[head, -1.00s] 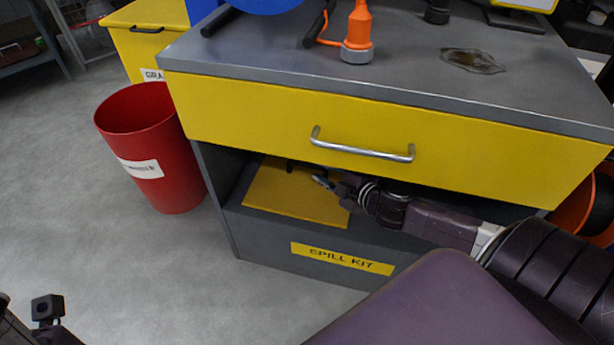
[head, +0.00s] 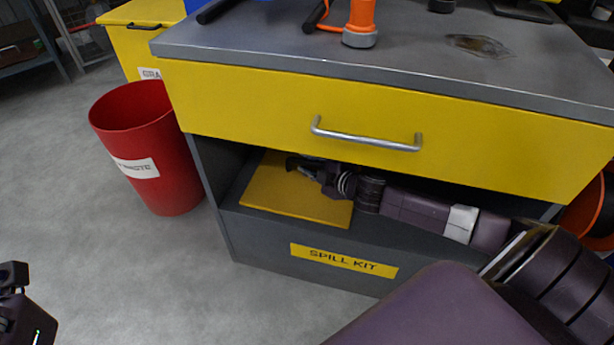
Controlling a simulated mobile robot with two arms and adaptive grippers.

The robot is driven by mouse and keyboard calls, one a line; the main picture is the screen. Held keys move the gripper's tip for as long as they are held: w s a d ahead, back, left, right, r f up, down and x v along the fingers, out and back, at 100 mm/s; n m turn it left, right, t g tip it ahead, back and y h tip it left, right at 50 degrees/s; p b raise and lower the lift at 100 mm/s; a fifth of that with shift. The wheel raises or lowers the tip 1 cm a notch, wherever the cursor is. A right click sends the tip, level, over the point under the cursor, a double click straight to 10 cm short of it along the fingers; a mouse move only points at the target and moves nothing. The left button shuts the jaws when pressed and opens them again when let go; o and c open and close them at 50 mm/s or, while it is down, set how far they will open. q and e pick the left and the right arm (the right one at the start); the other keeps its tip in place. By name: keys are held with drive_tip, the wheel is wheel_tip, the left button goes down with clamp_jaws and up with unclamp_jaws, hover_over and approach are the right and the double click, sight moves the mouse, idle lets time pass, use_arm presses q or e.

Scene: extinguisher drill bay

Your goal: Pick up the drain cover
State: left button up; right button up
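The drain cover looks to be the flat yellow sheet (head: 280,200) lying in the open shelf under the drawer, above the "SPILL KIT" label. My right gripper (head: 293,164) reaches into the shelf from the right, over the back part of the sheet. Its fingers are dark, small and shadowed by the drawer, so I cannot tell whether they are open, shut or touching the sheet. Part of my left arm's end (head: 14,278) shows at the lower left edge, away from the cabinet. Its fingers are not clear.
The yellow drawer (head: 230,110) with a metal handle (head: 365,138) hangs low over the shelf. The shelf's front lip carries a yellow "SPILL KIT" label (head: 343,260). A red bin (head: 165,185) stands left of the cabinet. The floor at front left is clear.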

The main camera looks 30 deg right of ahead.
clamp_jaws()
drive_tip(key=shift+r, duration=0.15)
idle(0.4)
drive_tip(key=shift+r, duration=0.1)
